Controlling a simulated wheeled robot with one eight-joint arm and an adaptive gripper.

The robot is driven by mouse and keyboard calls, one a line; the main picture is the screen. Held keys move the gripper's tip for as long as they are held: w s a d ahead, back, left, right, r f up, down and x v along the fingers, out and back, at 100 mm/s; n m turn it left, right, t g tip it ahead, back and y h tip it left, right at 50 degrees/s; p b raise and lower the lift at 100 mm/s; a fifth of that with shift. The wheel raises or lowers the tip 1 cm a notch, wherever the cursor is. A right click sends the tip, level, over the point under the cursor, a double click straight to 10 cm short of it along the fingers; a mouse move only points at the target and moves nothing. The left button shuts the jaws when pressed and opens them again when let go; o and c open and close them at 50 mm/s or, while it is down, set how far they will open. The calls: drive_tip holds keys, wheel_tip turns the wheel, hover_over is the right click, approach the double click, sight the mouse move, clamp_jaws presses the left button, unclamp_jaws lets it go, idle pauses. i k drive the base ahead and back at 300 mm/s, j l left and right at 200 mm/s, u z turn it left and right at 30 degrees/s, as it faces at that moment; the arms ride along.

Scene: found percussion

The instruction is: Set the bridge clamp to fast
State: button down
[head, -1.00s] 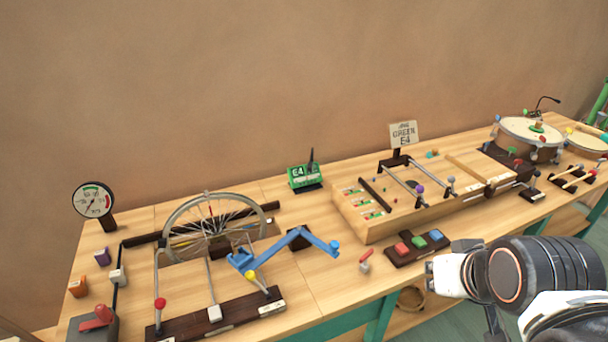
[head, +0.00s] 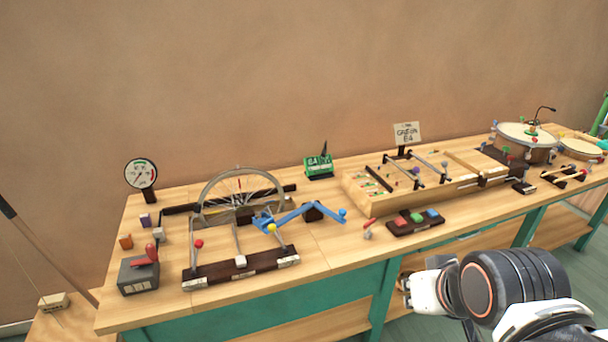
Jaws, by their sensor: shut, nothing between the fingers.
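I cannot tell for sure which part is the bridge clamp, and no "fast" marking is readable. A long wooden string box (head: 385,207) with dark bars and metal rods lies on the bench at centre right. A small red-handled lever (head: 368,229) stands in front of its left end. A larger red lever (head: 145,257) sits on a grey block at the front left corner. My gripper (head: 406,287) is at the lower right, in front of the bench edge. It is shut, empty and clear of everything; its fingertips look small here.
A wheel (head: 240,178) in a frame with a blue crank (head: 305,212) stands at centre left. Several coloured buttons (head: 415,220) lie on a dark block.

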sight(526, 166)
drive_tip(key=k+u, duration=0.1)
drive_tip(key=i+l+z, duration=0.35)
drive_tip(key=l, duration=0.2)
drive_tip(key=i+l+z, duration=0.3)
drive_tip(key=l, duration=0.2)
drive_tip(key=i+l+z, duration=0.35)
drive_tip(key=k+l, duration=0.1)
